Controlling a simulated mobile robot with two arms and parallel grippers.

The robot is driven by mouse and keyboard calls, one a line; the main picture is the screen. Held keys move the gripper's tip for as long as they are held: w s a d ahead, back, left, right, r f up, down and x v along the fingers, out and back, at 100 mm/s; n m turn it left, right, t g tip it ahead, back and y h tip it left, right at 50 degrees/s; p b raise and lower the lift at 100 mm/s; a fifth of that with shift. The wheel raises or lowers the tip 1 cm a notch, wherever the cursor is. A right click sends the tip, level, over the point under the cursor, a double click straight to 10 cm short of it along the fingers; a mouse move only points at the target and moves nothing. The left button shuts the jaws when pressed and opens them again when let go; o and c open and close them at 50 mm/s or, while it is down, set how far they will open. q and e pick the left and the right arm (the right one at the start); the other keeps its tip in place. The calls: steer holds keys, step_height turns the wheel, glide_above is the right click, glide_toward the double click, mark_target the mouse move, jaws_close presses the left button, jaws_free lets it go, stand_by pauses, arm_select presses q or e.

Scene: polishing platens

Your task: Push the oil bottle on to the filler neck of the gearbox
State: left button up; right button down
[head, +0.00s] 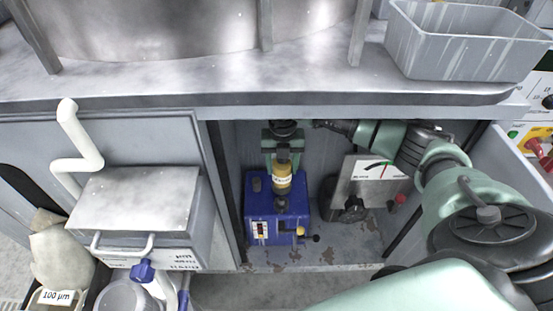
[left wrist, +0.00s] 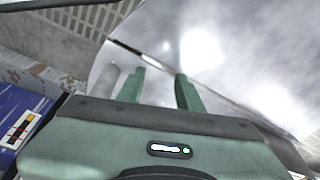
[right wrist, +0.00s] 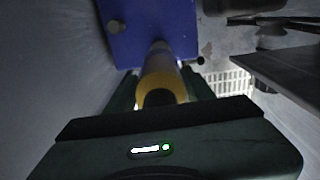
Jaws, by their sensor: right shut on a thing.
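The oil bottle (head: 283,179), yellow with a dark band, stands roughly upright above the blue gearbox (head: 259,204). Its lower end meets or hides the dark filler neck (head: 282,203); I cannot tell whether it is seated. My right gripper (head: 283,156) is shut on the bottle from above. In the right wrist view the bottle (right wrist: 164,75) sits between the fingers and points at the gearbox (right wrist: 152,30). My left gripper (left wrist: 158,85) shows only in its own wrist view, its fingers apart with nothing between them.
The gearbox stands in an open cabinet bay under the metal worktop (head: 200,95). A gauge panel (head: 370,185) with a black knob is to its right. A lidded grey box (head: 135,205) with a white pipe is at left. A grey tray (head: 455,45) sits on the worktop.

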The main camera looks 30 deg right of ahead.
mark_target(282, 177)
arm_select(q)
steer(key=shift+s, duration=0.1)
arm_select(e)
steer(key=shift+r, duration=0.1)
